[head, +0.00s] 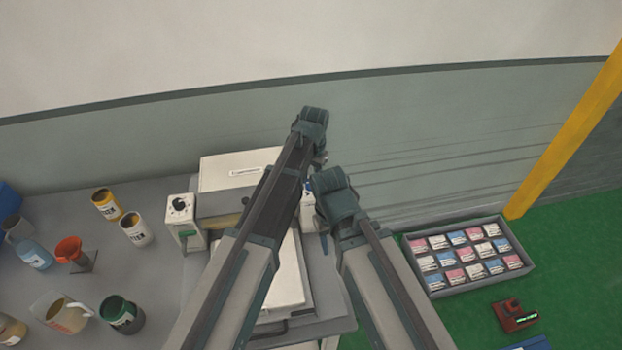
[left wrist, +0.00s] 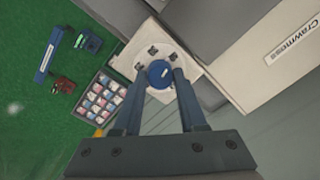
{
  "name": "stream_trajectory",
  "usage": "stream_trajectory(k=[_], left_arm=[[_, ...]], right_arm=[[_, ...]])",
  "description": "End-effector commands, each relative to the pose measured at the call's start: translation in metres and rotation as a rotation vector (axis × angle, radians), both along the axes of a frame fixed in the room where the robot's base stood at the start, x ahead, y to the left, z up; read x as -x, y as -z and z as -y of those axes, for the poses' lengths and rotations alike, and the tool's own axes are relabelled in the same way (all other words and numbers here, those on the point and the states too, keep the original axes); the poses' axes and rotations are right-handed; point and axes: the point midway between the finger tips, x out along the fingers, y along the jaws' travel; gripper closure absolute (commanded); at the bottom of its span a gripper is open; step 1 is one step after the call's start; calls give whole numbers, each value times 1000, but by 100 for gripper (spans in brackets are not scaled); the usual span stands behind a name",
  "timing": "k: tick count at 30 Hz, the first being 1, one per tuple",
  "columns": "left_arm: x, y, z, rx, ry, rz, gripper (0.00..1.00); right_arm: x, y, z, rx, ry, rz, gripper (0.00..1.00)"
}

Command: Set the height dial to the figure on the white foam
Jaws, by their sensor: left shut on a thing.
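The blue height dial (left wrist: 160,73) sits on a white plate (left wrist: 185,52) with several dark marks around it. My left gripper (left wrist: 158,77) is shut on the dial, one finger on each side of it. In the head view the left fingers are hidden behind my own arm. A white slab (head: 288,283), perhaps the foam, lies on the machine between my arms and is partly covered by them. No figure on it can be read. My right arm reaches in beside the left one; its gripper is mostly hidden behind the arm, so its jaws cannot be made out.
A white box (head: 220,167) and a small unit with a black knob (head: 180,205) stand left of my arms. Several cans, jugs and a red funnel (head: 69,248) stand on the grey table. A grey crate of small packets (head: 408,256) and a red device (head: 512,316) are at right.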

Motion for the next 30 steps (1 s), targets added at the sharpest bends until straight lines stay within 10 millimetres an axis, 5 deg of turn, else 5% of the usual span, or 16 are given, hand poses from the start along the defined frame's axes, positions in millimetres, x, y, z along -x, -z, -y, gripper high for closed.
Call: stream_trajectory(k=[18, 30], left_arm=[[-1, 0, 0, -1, -555, 1, 100], [-1, 0, 0, -1, -760, 0, 100]], right_arm=[[0, 0, 0, 0, 0, 0, 50], [0, 0, 0, 0, 0, 0, 50]])
